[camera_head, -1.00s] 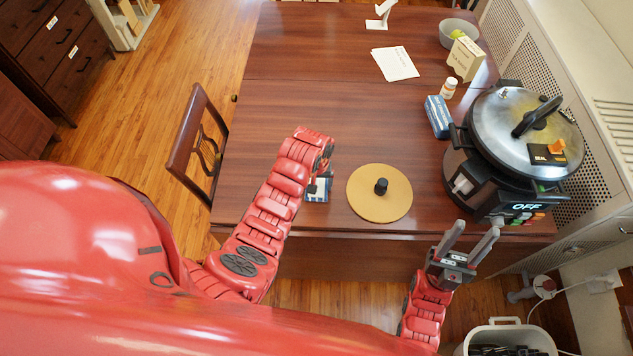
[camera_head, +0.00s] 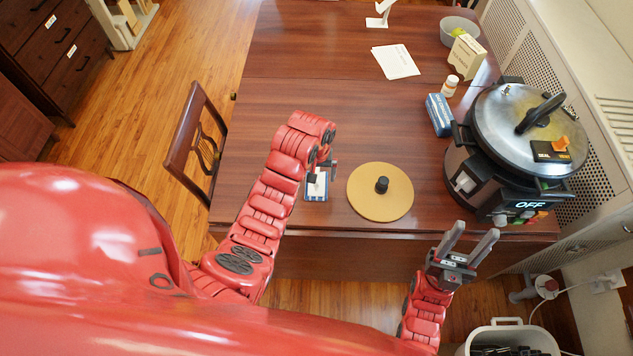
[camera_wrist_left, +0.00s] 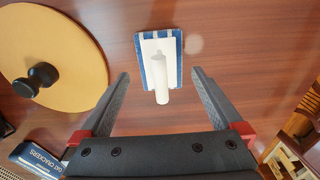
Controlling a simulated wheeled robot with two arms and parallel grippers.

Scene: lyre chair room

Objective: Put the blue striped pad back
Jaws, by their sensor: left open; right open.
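The blue striped pad (camera_head: 317,195) lies on the table, just left of a round tan board. In the left wrist view the pad (camera_wrist_left: 174,44) has blue and white stripes, and a white, bottle-like piece (camera_wrist_left: 161,80) shows on or over it; I cannot tell if the two are joined. My left gripper (camera_head: 323,171) is above the pad, open and empty. In the left wrist view the pad lies beyond and between its fingertips (camera_wrist_left: 160,76), apart from them. My right gripper (camera_head: 472,240) is open and empty off the table's front edge.
The tan board (camera_head: 362,207) has a black knob (camera_head: 382,185). A chair (camera_head: 190,140) is at the left edge. The table's middle is clear.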

